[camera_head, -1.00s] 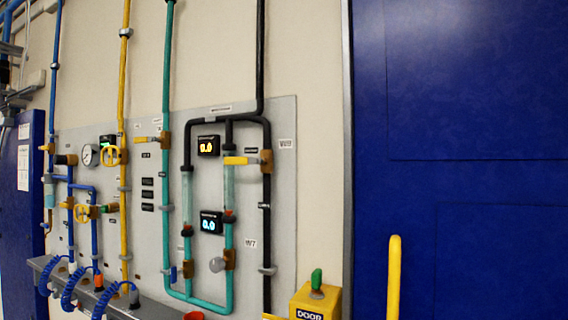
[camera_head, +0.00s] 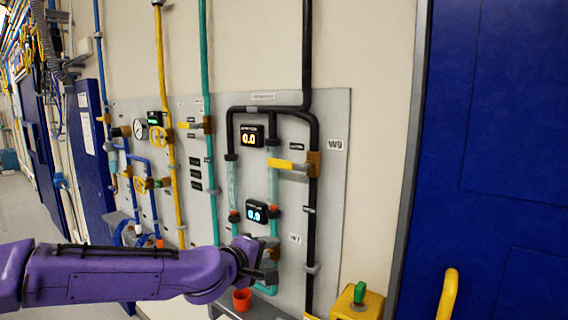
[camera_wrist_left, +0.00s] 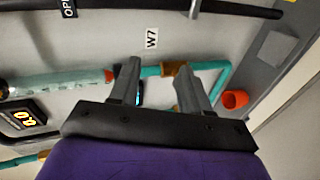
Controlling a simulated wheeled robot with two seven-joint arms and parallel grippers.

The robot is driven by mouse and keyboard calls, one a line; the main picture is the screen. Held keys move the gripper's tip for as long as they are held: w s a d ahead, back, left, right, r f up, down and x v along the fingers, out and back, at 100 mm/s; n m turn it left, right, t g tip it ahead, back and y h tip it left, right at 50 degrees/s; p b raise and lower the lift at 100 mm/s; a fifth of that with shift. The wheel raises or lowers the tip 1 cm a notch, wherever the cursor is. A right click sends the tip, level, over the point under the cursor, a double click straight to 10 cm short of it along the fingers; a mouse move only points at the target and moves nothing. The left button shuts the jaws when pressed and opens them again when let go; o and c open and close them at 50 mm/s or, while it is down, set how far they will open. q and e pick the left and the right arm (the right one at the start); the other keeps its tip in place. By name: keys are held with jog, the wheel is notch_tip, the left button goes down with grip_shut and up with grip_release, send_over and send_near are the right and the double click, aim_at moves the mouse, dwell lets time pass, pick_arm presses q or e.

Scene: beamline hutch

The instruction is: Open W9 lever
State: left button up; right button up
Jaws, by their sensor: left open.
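The W9 lever (camera_head: 286,164) is a yellow handle on a brass valve body, set on the black pipe at the panel's upper right. The handle points left, across the pipe. The W9 label (camera_head: 335,145) is right of it. My left gripper (camera_head: 272,265) is low in front of the panel, well below the lever and apart from it. In the left wrist view its two fingers (camera_wrist_left: 158,88) are spread and empty, near the W7 label (camera_wrist_left: 151,38) and a teal pipe. The W9 lever is not seen in the wrist view. My right gripper is not in view.
Two lit displays (camera_head: 251,136) sit left of the lever. An orange cup (camera_head: 242,299) is below my left gripper. The space before the lever is clear.

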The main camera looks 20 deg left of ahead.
aim_at(276, 164)
pick_arm(q)
notch_tip(276, 164, up, 20)
jog(key=s+a+t+h+p, duration=0.2)
jog(key=t, duration=0.1)
jog(key=p+x, duration=0.2)
jog(key=x, duration=0.8)
jog(key=shift+w+f, duration=0.15)
jog(key=shift+w, duration=0.3)
grip_shut()
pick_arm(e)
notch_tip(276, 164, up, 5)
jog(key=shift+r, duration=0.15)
